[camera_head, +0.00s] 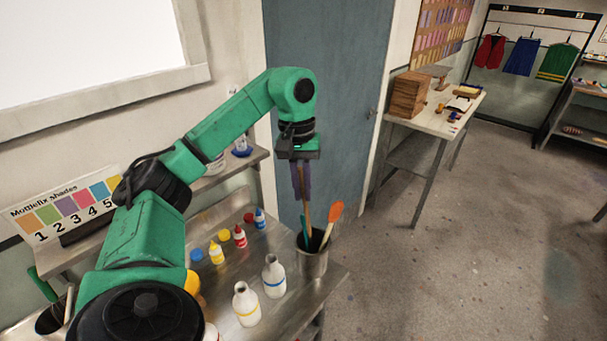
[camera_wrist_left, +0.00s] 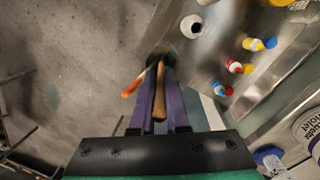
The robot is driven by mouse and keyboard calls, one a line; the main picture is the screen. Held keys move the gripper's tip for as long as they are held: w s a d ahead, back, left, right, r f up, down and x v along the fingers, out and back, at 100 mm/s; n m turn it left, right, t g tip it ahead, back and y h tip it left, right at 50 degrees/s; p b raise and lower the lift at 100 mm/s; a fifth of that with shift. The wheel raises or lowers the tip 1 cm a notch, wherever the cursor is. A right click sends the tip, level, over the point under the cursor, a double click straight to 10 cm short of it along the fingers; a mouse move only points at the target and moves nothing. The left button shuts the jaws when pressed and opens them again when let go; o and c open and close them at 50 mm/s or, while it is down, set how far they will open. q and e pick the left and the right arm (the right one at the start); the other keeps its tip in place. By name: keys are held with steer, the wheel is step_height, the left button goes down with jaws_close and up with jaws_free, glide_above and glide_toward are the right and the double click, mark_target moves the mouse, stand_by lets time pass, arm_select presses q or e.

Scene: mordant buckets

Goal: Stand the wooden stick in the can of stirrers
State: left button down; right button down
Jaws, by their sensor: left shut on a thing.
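The wooden stick (camera_head: 308,212) hangs upright below my left gripper (camera_head: 302,192), which is shut on it. In the left wrist view the stick (camera_wrist_left: 159,95) shows between the two purple fingers (camera_wrist_left: 161,98). My right gripper is not in view.
White bottles (camera_head: 273,276) stand just left of the can on the steel bench (camera_head: 300,304). Small red, yellow and blue bottles and caps (camera_head: 240,236) sit farther back. Open floor (camera_head: 440,270) lies right of the bench.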

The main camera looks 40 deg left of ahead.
mark_target(305, 204)
arm_select(q)
steer(key=f+b, duration=0.1)
steer(key=f, duration=0.3)
steer(key=w+f+b, duration=0.1)
steer(key=f+b, duration=0.1)
steer(key=f, duration=0.1)
steer(key=f+b, duration=0.2)
steer(key=f, duration=0.2)
steer(key=shift+w+f, duration=0.2)
steer(key=shift+f, duration=0.1)
steer(key=c, duration=0.8)
jaws_free()
steer(key=shift+c, duration=0.2)
steer(key=shift+r, duration=0.1)
steer(key=r, duration=0.5)
steer(key=shift+w+a+r, duration=0.1)
steer(key=shift+a+r, duration=0.05)
steer(key=shift+a, duration=0.2)
steer(key=r+p, duration=0.1)
steer(key=r, duration=0.2)
steer(key=r+p, duration=0.2)
steer(key=r, duration=0.1)
steer(key=a+r+p, duration=0.1)
steer(key=r+p, duration=0.1)
steer(key=r, duration=0.1)
steer(key=shift+r, duration=0.1)
